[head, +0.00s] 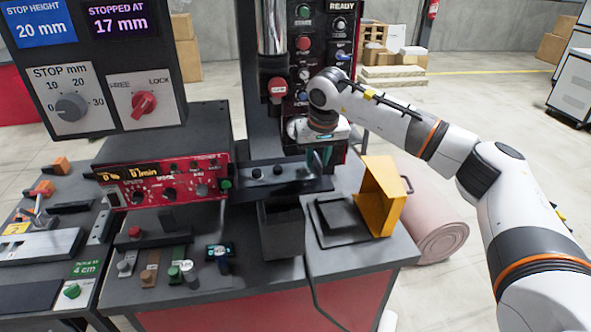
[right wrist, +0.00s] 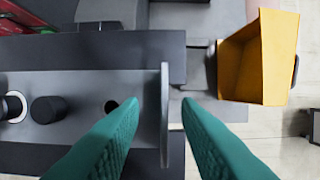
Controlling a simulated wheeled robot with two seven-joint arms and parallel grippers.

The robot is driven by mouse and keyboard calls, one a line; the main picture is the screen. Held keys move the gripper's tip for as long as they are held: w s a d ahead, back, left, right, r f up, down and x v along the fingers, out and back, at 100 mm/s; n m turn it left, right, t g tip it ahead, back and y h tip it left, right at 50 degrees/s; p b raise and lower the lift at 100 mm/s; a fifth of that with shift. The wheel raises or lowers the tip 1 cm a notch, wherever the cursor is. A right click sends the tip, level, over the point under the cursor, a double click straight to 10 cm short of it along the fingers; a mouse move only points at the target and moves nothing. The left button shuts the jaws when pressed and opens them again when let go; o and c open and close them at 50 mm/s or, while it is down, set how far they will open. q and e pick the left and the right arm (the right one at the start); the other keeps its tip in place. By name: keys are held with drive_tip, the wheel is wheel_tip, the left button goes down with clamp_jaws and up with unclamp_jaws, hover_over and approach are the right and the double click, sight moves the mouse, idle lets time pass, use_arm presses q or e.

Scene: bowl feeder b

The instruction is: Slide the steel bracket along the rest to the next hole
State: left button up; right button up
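The steel bracket (right wrist: 85,86) lies flat in the right wrist view, with a dark hole near its right end and an upright flange at that end. Two black round knobs show to the left of the hole. In the head view the bracket (head: 268,165) is partly hidden at the machine column, above the dark rest (head: 275,190). My right gripper (right wrist: 160,106) has its green fingers apart, one on each side of the flange, with gaps showing at both sides. In the head view my right gripper (head: 321,158) is at the bracket's right end. My left gripper is not in view.
A yellow open bin (head: 380,195) stands right of the gripper. A dark box (head: 282,230) hangs in front of the rest. A red control unit (head: 165,185) is at the left. Small fixtures lie on the table front. One display reads "STOPPED AT 17 mm" (head: 120,18).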

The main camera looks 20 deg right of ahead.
drive_tip(key=shift+d+r, duration=0.1)
drive_tip(key=shift+r, duration=0.05)
wheel_tip(320, 180, up, 7)
drive_tip(key=p, duration=0.5)
idle(0.6)
